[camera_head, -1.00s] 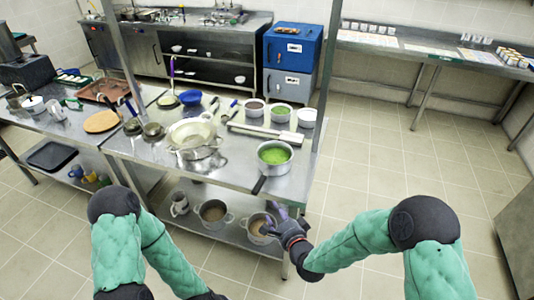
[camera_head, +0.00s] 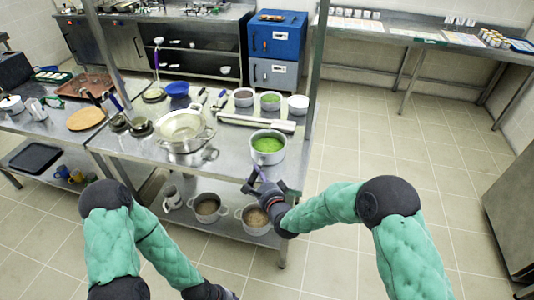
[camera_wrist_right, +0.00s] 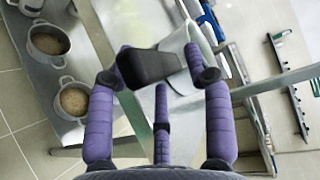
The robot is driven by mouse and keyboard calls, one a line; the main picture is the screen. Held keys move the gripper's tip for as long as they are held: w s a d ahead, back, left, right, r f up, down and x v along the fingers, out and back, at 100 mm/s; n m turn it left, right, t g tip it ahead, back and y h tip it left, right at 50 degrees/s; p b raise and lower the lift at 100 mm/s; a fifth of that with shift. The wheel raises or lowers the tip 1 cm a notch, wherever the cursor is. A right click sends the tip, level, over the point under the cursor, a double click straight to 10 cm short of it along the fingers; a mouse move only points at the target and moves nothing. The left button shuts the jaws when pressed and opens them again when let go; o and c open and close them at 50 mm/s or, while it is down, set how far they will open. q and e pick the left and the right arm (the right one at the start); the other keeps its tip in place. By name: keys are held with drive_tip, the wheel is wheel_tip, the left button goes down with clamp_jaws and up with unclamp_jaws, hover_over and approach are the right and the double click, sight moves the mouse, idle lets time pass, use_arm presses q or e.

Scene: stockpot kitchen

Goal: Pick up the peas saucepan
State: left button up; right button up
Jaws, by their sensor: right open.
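The peas saucepan (camera_head: 267,147) is a pale metal pan with bright green contents. It stands upright near the front right corner of the steel table (camera_head: 232,172). Its side shows in the right wrist view (camera_wrist_right: 182,42), with its black handle (camera_wrist_right: 150,67) reaching left from it. My right gripper (camera_head: 264,186) is open at the front of the pan and covers the handle in the head view. In the wrist view the handle lies between its spread purple fingertips (camera_wrist_right: 158,80); contact cannot be told. My left gripper (camera_head: 210,291) is partly cut off at the bottom edge.
A strainer and pot (camera_head: 184,128) stand left of the saucepan. A long utensil (camera_head: 255,122) and several small pots lie behind it. Two pots (camera_head: 208,207) (camera_head: 256,218) sit on the lower shelf. A table post (camera_head: 316,75) rises at the right. The floor right is clear.

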drive_tip(key=shift+x, duration=1)
clamp_jaws()
drive_tip(key=shift+w+r, duration=0.1)
drive_tip(key=shift+r, duration=0.1)
